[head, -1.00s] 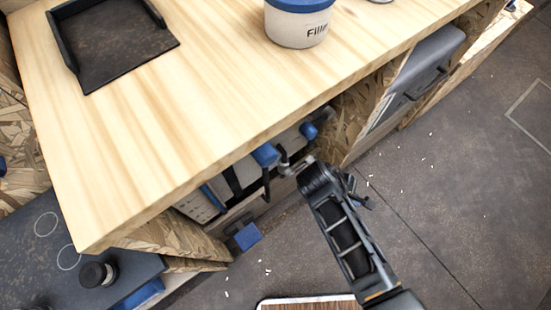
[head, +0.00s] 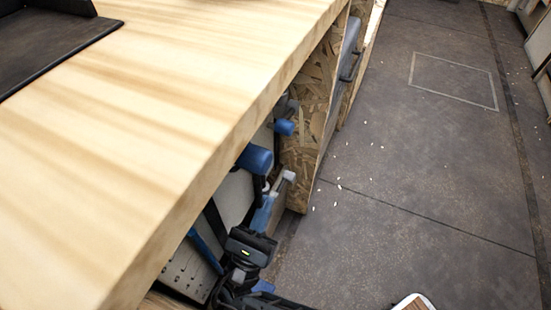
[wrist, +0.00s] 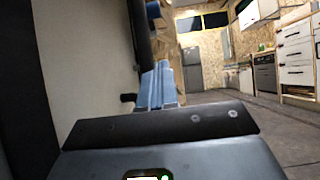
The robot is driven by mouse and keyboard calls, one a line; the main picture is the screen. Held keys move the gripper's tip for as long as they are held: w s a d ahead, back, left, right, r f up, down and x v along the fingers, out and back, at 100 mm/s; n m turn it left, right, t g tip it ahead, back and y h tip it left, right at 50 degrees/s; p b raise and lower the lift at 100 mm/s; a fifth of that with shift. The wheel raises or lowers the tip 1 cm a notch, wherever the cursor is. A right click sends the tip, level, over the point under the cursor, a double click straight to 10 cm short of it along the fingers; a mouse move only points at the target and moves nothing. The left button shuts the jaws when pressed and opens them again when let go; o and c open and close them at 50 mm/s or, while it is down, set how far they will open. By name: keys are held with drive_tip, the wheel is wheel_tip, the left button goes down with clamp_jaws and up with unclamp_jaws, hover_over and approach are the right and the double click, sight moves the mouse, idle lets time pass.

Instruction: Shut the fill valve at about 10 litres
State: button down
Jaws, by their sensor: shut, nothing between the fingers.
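A pale tank (head: 236,198) with dark straps sits in the open bay under the wooden worktop. A blue cylindrical fitting (head: 255,158) sticks out of the bay near the worktop's edge, and a second blue fitting (head: 284,127) lies farther along. I cannot tell which part is the fill valve, and no litre reading is legible. My gripper (head: 276,192) is shut and empty, just below and right of the nearer blue fitting; I cannot tell whether it touches anything. Its blue-grey fingers also show in the wrist view (wrist: 160,82), beside a pale wall and a dark vertical part.
The wooden worktop (head: 150,130) overhangs the bay, with a black tray (head: 45,45) on it. A chipboard divider (head: 312,100) stands just beyond the fittings. The grey floor (head: 420,170) at right is open, with small white scraps. A board corner (head: 413,302) shows at the bottom.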

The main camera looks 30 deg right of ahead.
drive_tip(key=s+a+r+p+x, duration=0.1)
drive_tip(key=r+x, duration=0.1)
drive_tip(key=x, duration=1)
drive_tip(key=shift+r, duration=0.35)
drive_tip(key=shift+w+d, duration=0.15)
wheel_tip(320, 180, up, 2)
drive_tip(key=shift+p, duration=1.1)
